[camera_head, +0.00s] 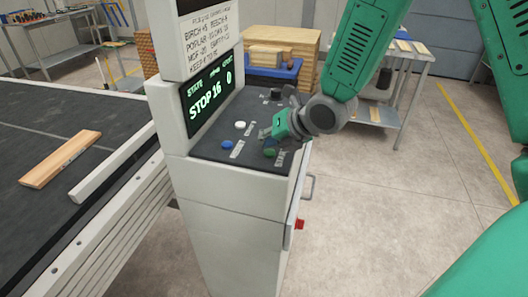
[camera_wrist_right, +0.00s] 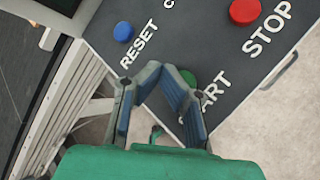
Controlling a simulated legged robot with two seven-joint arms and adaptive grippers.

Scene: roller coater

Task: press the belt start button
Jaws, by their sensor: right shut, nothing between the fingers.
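The green start button (camera_head: 269,152) sits near the front right of the dark control panel (camera_head: 212,146). In the right wrist view the green button (camera_wrist_right: 189,77) is partly hidden behind my finger, and its label is partly covered, showing "ART". My right gripper (camera_head: 266,132) is over the panel, just behind the green button in the head view. In the wrist view its fingertips (camera_wrist_right: 160,69) meet with nothing between them, to the left of the button. I cannot tell whether they touch the panel. My left gripper is not in view.
A blue reset button (camera_wrist_right: 123,31) and a red stop button (camera_wrist_right: 245,11) share the panel, with a white button (camera_head: 240,125) too. A conveyor (camera_head: 60,115) with a wooden board (camera_head: 62,158) stands left.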

